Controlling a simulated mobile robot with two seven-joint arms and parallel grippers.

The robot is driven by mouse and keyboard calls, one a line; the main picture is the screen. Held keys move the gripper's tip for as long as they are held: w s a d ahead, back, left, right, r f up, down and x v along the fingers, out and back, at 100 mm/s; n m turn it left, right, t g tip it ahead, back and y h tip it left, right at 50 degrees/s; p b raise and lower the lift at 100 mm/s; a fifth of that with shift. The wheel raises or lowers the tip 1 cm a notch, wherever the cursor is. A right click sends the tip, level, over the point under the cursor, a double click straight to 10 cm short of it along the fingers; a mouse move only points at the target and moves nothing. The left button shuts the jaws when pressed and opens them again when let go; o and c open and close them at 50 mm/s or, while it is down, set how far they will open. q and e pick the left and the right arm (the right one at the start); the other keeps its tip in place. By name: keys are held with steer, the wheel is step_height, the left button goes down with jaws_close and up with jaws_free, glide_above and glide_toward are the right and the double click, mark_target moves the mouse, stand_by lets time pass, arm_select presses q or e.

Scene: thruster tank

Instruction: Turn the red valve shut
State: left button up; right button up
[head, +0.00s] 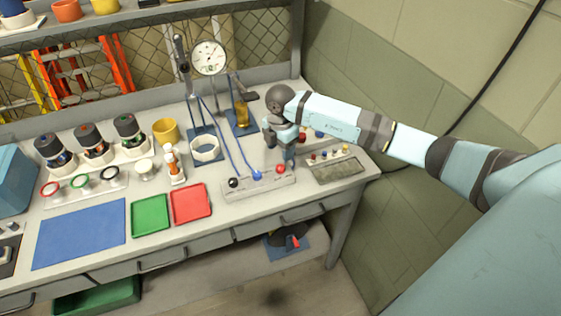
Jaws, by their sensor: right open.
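My right arm comes in from the right, and its gripper (279,150) is open and empty, fingers pointing down over the right part of the bench. A red-handled fitting (294,242) on a dark body sits on the lower shelf under the bench, well below the gripper; it may be the red valve, but it is small and partly shaded. A red knob (280,169) is at the right end of a pale strip (245,188), just below the gripper in the picture; I cannot tell whether they touch. My left gripper is not in view.
The bench carries a red tray (191,204), a green tray (150,215), a blue mat (80,233) and a dial gauge (208,58) on a stand. Small fittings (328,155) stand right of the gripper. Drawer fronts and the bench edge lie above the lower shelf. A wall closes the right side.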

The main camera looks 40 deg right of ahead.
step_height(320, 180, up, 6)
steer(key=shift+r, duration=0.25)
steer(key=shift+f, duration=0.1)
stand_by(0.4)
